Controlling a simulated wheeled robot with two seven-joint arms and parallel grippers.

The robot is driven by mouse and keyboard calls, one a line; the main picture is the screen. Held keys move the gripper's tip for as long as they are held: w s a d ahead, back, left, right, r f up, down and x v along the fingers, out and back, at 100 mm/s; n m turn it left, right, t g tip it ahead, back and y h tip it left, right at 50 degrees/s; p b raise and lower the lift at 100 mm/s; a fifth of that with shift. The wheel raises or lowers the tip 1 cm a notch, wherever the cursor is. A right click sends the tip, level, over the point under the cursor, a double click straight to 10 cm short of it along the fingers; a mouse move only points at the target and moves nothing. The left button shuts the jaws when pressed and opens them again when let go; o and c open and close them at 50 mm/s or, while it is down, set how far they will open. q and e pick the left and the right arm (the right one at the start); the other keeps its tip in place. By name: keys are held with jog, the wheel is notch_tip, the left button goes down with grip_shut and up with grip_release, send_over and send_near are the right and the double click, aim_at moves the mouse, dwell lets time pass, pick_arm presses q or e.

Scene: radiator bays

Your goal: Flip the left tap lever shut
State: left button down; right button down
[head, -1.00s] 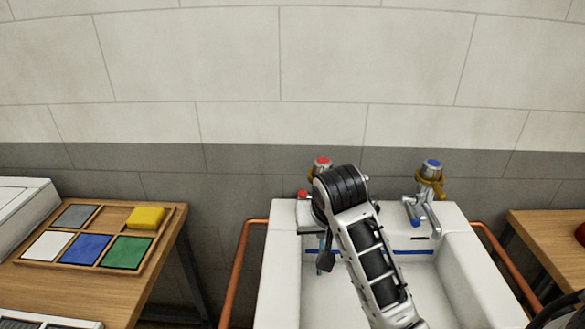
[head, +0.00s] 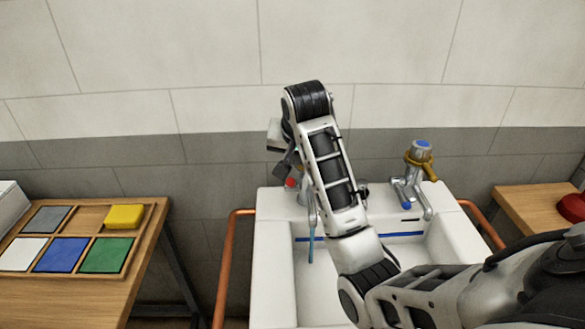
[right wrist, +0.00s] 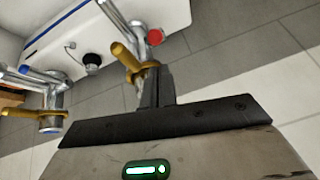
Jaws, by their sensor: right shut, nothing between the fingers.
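The left tap is mostly hidden behind my right arm in the head view. Its red end knob (head: 290,183) and a thin blue streak (head: 311,246) below its spout show there. In the right wrist view its brass lever (right wrist: 124,55) points up and left from the brass collar, beside the red knob. My right gripper (head: 284,171) is shut and empty at the left tap. In the right wrist view its closed fingers (right wrist: 156,88) are right beside the collar; I cannot tell whether they touch. My left gripper is not in view.
The right tap (head: 412,180), with a blue cap and brass lever, stands on the white sink (head: 275,225). Copper pipes (head: 226,265) flank the sink. A wooden table (head: 70,305) with a tray of coloured tiles is at left. A red object (head: 572,207) is on the right table.

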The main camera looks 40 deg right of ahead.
aim_at(292, 184)
jog(key=x, duration=0.6)
jog(key=shift+w+f, duration=0.2)
jog(key=shift+f, duration=0.1)
